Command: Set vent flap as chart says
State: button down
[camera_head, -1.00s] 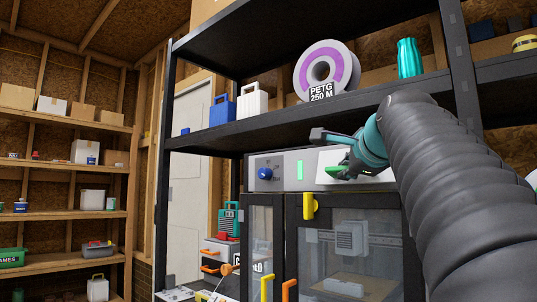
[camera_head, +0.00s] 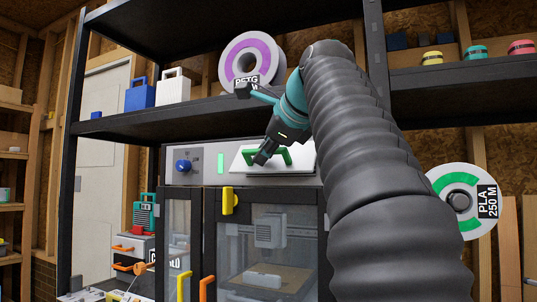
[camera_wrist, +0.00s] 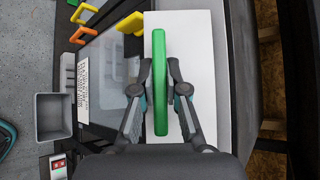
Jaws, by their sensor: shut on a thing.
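The vent flap, a pale panel (camera_head: 300,162) with a green arched handle (camera_head: 286,154), is on the upper front of the grey printer enclosure. The panel also shows in the wrist view (camera_wrist: 200,40), with the green handle (camera_wrist: 160,60) running lengthwise over it. My gripper (camera_head: 262,156) is at the handle; in the wrist view my gripper (camera_wrist: 160,88) has a finger on each side of it and is shut on it. A white printed sheet (camera_wrist: 83,82) shows in the wrist view; its text is too small to read, and I cannot tell if it is the chart.
A blue knob (camera_head: 183,166) and a lit green strip (camera_head: 221,163) are left of the flap. A yellow latch (camera_head: 229,201) is on the doors below. A shelf (camera_head: 150,122) above holds a purple PETG spool (camera_head: 235,57). A green PLA spool (camera_head: 448,183) hangs right.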

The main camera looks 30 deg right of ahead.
dwell(0.4)
jog(key=c, duration=1.2)
grip_release()
jog(key=shift+a, duration=0.1)
jog(key=v, duration=0.7)
jog(key=shift+s+r, duration=0.15)
jog(key=shift+s, duration=0.1)
